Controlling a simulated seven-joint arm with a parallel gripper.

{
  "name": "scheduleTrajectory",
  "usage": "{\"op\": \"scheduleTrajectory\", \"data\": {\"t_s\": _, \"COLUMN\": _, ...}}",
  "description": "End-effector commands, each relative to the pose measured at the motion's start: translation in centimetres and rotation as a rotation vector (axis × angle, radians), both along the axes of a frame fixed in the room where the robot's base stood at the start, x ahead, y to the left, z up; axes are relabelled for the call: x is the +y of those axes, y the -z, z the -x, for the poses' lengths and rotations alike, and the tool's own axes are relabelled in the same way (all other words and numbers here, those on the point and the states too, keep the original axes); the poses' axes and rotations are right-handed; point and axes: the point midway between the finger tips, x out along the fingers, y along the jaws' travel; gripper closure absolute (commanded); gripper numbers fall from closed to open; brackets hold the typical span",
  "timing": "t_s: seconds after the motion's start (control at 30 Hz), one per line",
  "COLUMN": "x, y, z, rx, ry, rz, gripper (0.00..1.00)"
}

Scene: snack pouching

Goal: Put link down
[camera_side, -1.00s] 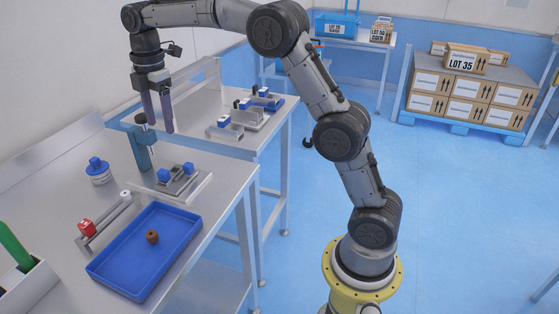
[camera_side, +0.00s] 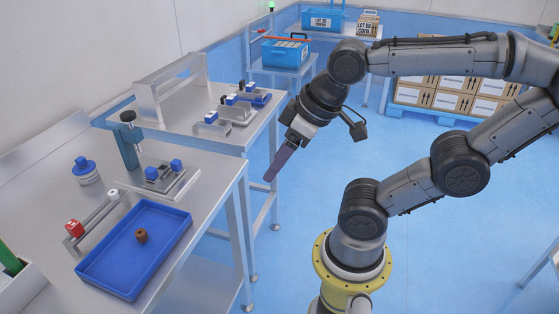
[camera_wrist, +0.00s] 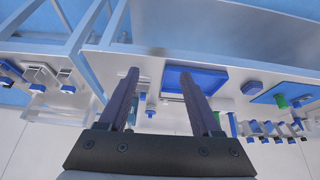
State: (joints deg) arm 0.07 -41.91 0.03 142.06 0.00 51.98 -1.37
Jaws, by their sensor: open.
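My gripper (camera_side: 271,177) hangs over the floor just right of the benches, pointing down and to the left. In the wrist view its two fingers (camera_wrist: 158,76) stand apart with nothing held between them. A small brown piece (camera_side: 141,236) lies in the blue tray (camera_side: 104,281) on the near bench, well away from my gripper. I cannot tell whether this piece is the link. The blue tray also shows in the wrist view (camera_wrist: 178,80), partly behind a finger.
A fixture with blue blocks (camera_side: 165,174), a post clamp (camera_side: 128,142), a blue-capped jar (camera_side: 86,172) and a red-ended bar (camera_side: 75,228) stand on the near bench. Several small fixtures (camera_side: 235,112) sit on the far bench. Open floor lies around my gripper.

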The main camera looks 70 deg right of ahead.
Motion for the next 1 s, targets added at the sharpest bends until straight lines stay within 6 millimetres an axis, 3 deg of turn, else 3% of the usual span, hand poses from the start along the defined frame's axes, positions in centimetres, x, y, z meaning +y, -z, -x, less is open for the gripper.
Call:
{"op": "scheduleTrajectory", "data": {"t_s": 0.5, "x": 0.0, "y": 0.4, "z": 0.4, "rx": -0.008, "ry": 0.014, "rz": -0.009, "gripper": 0.35}}
{"op": "scheduleTrajectory", "data": {"t_s": 0.6, "x": 0.1, "y": -1.2, "z": -0.6, "rx": -0.054, "ry": 0.0, "rz": -0.005, "gripper": 0.35}}
{"op": "scheduleTrajectory", "data": {"t_s": 0.77, "x": 0.1, "y": -5.2, "z": -5.1, "rx": -0.11, "ry": -0.019, "rz": 0.0, "gripper": 0.35}}
{"op": "scheduleTrajectory", "data": {"t_s": 0.9, "x": -0.1, "y": -7.9, "z": -11.3, "rx": -0.12, "ry": -0.026, "rz": 0.006, "gripper": 0.35}}
{"op": "scheduleTrajectory", "data": {"t_s": 1.0, "x": -0.6, "y": -8.6, "z": -16.1, "rx": -0.11, "ry": -0.026, "rz": 0.009, "gripper": 0.35}}
